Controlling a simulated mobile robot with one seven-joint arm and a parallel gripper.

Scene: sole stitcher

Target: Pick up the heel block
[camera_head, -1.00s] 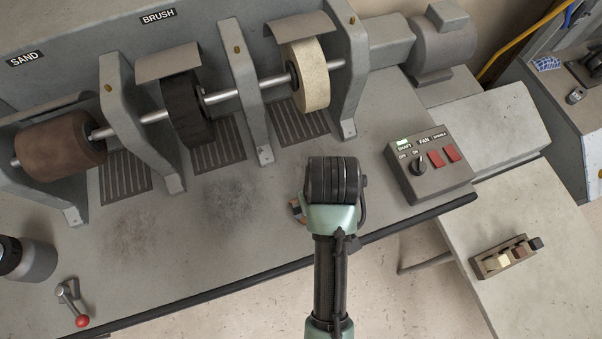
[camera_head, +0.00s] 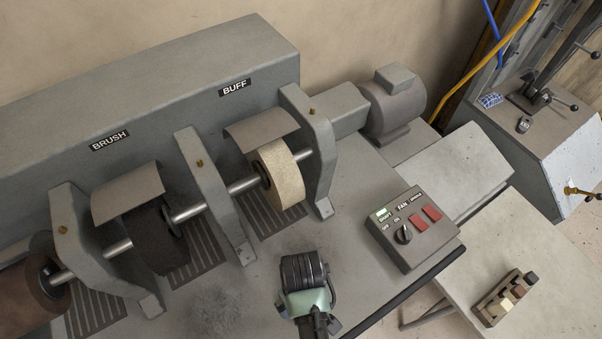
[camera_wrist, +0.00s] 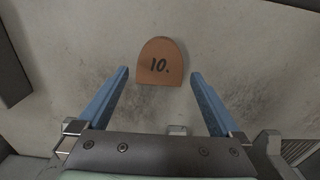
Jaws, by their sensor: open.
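Brush (camera_head: 160,235) and buff (camera_head: 278,175) wheels turn on a shaft behind my arm, between upright brackets. A control box (camera_head: 412,228) with red switches stands right of it.

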